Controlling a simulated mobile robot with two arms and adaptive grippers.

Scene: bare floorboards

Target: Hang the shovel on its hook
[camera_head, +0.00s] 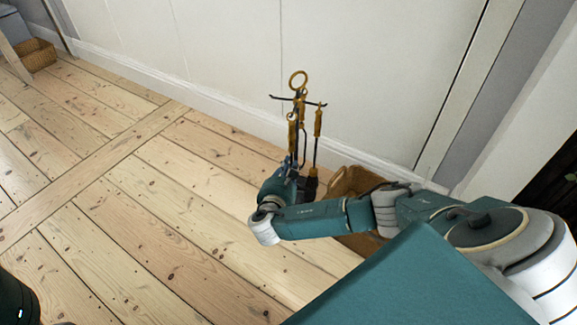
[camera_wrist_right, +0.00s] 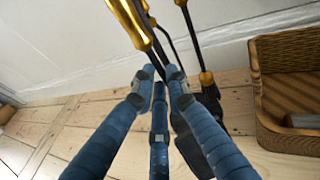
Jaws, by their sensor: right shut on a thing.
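The fireplace tool stand (camera_head: 298,99) has a gold ring on top and a dark crossbar with hooks. A gold-handled tool (camera_head: 318,122) hangs upright from its right arm. My right gripper (camera_head: 291,168) is low at the stand's front left. In the right wrist view its blue fingers (camera_wrist_right: 160,82) are closed on the dark shaft of a gold-handled tool, which I take as the shovel (camera_wrist_right: 131,22). Its handle also shows in the head view (camera_head: 292,137), close under the crossbar. I cannot tell whether it touches a hook. Its lower end is hidden. My left gripper is out of view.
A wicker basket (camera_wrist_right: 268,100) stands right of the stand, partly behind my arm in the head view. The white wall (camera_head: 200,50) is close behind the stand. Another basket (camera_head: 38,55) is far left. The floorboards (camera_head: 170,210) at left are clear.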

